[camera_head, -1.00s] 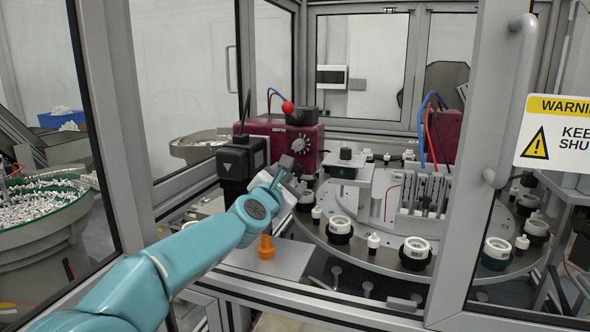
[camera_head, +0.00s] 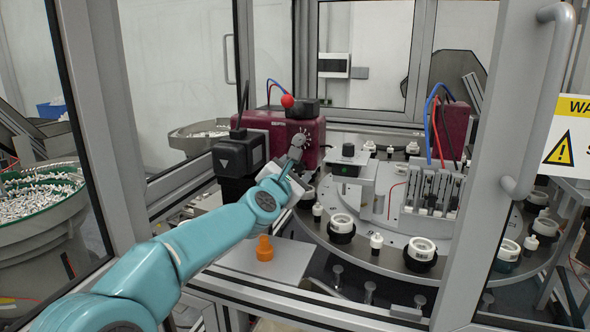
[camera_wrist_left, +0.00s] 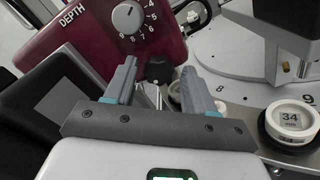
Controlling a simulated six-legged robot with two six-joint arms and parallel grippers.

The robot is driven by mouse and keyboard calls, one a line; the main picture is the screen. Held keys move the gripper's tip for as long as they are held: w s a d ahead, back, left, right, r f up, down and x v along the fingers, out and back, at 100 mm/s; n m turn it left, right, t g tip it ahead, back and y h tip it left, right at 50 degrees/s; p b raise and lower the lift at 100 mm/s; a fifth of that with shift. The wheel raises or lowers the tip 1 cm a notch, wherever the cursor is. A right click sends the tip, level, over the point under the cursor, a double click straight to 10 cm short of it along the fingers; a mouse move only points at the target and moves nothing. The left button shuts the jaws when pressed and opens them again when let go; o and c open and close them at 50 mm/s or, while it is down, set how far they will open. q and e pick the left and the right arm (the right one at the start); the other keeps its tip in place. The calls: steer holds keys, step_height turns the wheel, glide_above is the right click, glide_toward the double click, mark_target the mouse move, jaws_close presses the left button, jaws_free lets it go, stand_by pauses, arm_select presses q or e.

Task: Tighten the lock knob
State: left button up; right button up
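The maroon depth unit (camera_head: 262,124) stands behind the black block, with a numbered dial (camera_wrist_left: 128,18) marked DEPTH in the left wrist view. A dark knob (camera_wrist_left: 157,71) below the dial appears between my left fingertips in that view; I take it as the lock knob. My left gripper (camera_wrist_left: 159,80) is open, one finger on each side of the knob's outline; contact is not visible. In the head view my left gripper (camera_head: 296,148) is at the unit's front right, hiding part of it and the knob. My right gripper is not in view.
A black block (camera_head: 238,156) stands left of the gripper. A rotary table (camera_head: 380,255) with several white-ringed fixtures lies to the right. An orange knob (camera_head: 264,249) stands on the plate below my arm. Door frames flank the opening.

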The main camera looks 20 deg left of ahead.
arm_select(q)
steer(key=shift+w+a+f, duration=0.1)
steer(key=c, duration=0.7)
